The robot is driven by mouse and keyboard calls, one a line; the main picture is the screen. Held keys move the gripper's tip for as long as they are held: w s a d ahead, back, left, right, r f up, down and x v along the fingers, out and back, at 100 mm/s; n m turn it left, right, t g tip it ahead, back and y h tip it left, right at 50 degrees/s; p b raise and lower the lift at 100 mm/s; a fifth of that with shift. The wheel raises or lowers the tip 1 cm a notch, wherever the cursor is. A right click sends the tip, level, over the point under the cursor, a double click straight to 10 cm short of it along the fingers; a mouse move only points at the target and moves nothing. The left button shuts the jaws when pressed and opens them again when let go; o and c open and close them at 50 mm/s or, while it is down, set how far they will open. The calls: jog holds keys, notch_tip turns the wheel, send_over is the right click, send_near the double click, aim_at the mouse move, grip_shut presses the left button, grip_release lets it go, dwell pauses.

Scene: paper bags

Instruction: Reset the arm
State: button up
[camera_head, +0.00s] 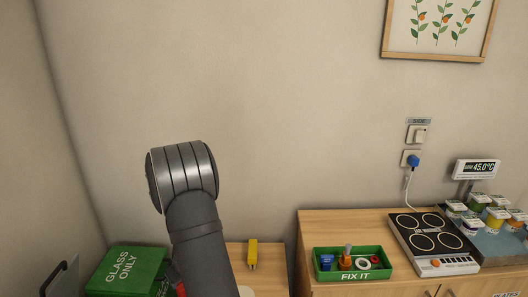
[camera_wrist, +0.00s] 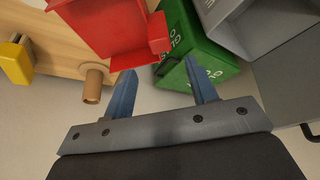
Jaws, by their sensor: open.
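My gripper (camera_wrist: 159,67) shows in the wrist view, with its two blue fingers spread apart and nothing held between them. A red container (camera_wrist: 105,25) and a green bin (camera_wrist: 215,62) with white lettering lie beyond the fingertips. I cannot tell how far they are from the fingers. In the head view my grey arm rises in the lower middle and bends at a rounded joint. The gripper itself is hidden in that view.
In the head view a green "GLASS ONLY" bin (camera_head: 122,268) stands left of my arm. A yellow object (camera_head: 252,254) lies on a wooden surface to the right. Farther right are a green "FIX IT" tray (camera_head: 380,273) and a hob (camera_head: 420,232). A grey bin (camera_wrist: 228,12) shows in the wrist view.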

jog(key=x, duration=1.1)
jog(key=shift+f, duration=0.2)
jog(key=shift+w+a+r, duration=0.1)
jog(key=shift+w+r, duration=0.05)
jog(key=shift+r, duration=0.05)
jog(key=r, duration=0.4)
jog(key=shift+d+r, duration=0.1)
jog(key=shift+d, duration=0.25)
jog(key=d+r, duration=0.7)
jog(key=d, duration=0.4)
jog(key=w+d+r+m, duration=0.4)
jog(key=w+d+r, duration=0.3)
jog(key=d+r, duration=0.1)
jog(key=w+d+r+m+t, duration=0.1)
jog(key=w+d+r+m, duration=0.3)
jog(key=w+d+r, duration=0.3)
jog(key=shift+d+r, duration=0.85)
jog(key=shift+r, duration=0.85)
